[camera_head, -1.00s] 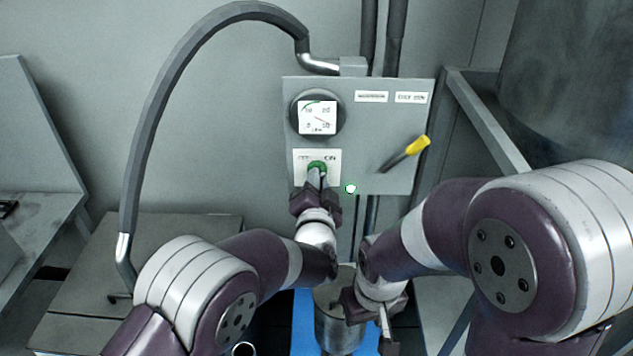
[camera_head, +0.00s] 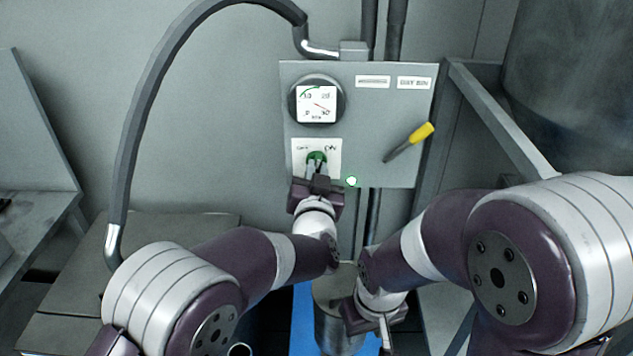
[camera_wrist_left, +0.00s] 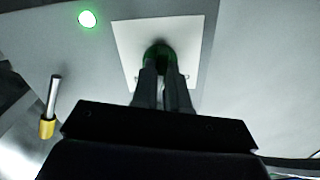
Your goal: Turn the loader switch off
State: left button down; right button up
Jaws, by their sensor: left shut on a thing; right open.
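The loader switch is a green knob (camera_head: 316,158) on a white plate (camera_head: 331,147) marked OFF at left and ON at right, low on the grey control panel (camera_head: 362,120). My left gripper (camera_head: 317,167) is at the knob from below, its fingers shut on it. The knob (camera_wrist_left: 159,53) also shows between the fingers in the left wrist view, partly hidden by them. A green lamp (camera_head: 351,181) beside the plate is lit. My right gripper (camera_head: 372,334) is low, right of centre, away from the panel, and open.
A round gauge (camera_head: 317,103) sits above the switch. A yellow-handled lever (camera_head: 422,133) is on the panel's right side. A metal cylinder (camera_head: 339,325) stands below, beside my right gripper. A grey hose (camera_head: 143,120) arches at left.

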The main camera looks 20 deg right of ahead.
pick_arm(q)
jog(key=n+b, duration=0.3)
jog(key=n, duration=0.1)
jog(key=n+b, duration=0.3)
jog(key=f+n+b, duration=0.1)
jog(key=n+b, duration=0.2)
jog(key=n, duration=0.1)
jog(key=shift+n, duration=0.3)
dwell(0.5)
jog(key=c, duration=1.1)
grip_release()
jog(key=shift+r, duration=0.2)
jog(key=shift+c, duration=0.2)
jog(key=shift+r, duration=0.15)
